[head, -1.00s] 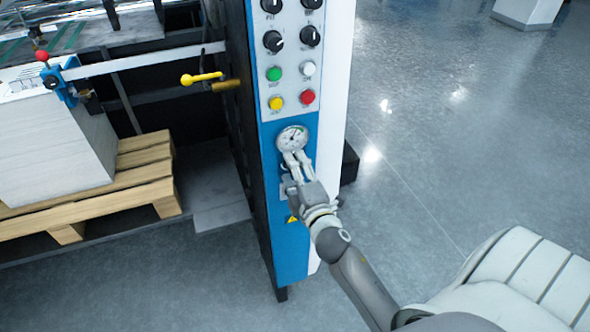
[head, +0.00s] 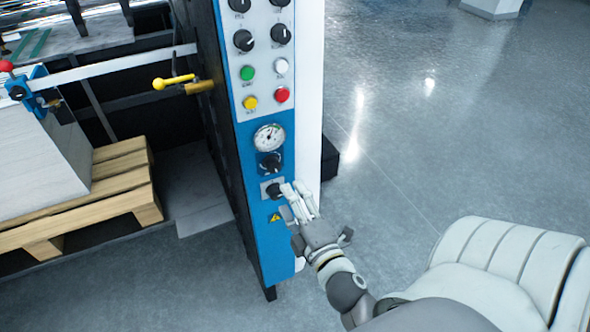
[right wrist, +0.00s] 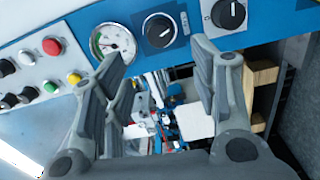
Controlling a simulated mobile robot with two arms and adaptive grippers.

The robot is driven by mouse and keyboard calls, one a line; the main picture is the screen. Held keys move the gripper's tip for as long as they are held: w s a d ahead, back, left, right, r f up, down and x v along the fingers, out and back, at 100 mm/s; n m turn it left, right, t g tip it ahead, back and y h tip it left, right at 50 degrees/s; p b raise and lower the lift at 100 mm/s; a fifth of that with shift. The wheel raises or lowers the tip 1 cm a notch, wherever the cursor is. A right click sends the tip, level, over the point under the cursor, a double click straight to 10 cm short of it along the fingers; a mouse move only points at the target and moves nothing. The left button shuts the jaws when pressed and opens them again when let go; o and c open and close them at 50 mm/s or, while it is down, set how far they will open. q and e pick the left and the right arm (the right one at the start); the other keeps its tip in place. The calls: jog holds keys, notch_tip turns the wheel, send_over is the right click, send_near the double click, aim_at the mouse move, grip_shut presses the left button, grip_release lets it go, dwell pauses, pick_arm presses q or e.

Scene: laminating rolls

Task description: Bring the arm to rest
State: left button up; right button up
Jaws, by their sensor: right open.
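My right gripper (head: 297,190) is open and empty in the head view. It is in front of the lower part of the blue control panel (head: 264,231), beside the lower black knob (head: 274,190). In the right wrist view its fingers (right wrist: 165,85) are spread with nothing between them. The upper black knob (head: 270,163) and the round gauge (head: 268,138) show clear above it. In the right wrist view the lower knob (right wrist: 228,14) is close to one finger; I cannot tell if they touch. My left gripper is not in view.
The panel's upper part holds several knobs, a green button (head: 248,73) and a red button (head: 282,95). At left, a paper stack (head: 40,165) stands on a wooden pallet (head: 120,205). A yellow handle (head: 173,82) sticks out near the panel. The floor at right is clear.

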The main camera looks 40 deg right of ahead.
jog(key=shift+s+a, duration=0.1)
jog(key=shift+s, duration=0.2)
dwell(0.4)
jog(key=s+a+f+m+g+y, duration=0.1)
jog(key=s+a+f+m+g, duration=0.15)
jog(key=f, duration=0.95)
jog(key=s+a+f+m+g+y, duration=0.2)
jog(key=a+f+g, duration=0.1)
jog(key=f, duration=0.9)
jog(key=s+a+f+m+g+y, duration=0.1)
jog(key=s+a+f+m+g, duration=0.15)
jog(key=f, duration=0.95)
jog(key=s+d+f+m+g, duration=0.1)
jog(key=s+f+g, duration=0.3)
jog(key=s+f, duration=0.5)
jog(key=s+d+f+m+g, duration=0.1)
jog(key=s+f+m+g, duration=0.3)
jog(key=s+f, duration=0.5)
jog(key=s, duration=0.8)
jog(key=shift+f, duration=0.3)
jog(key=shift+s, duration=0.1)
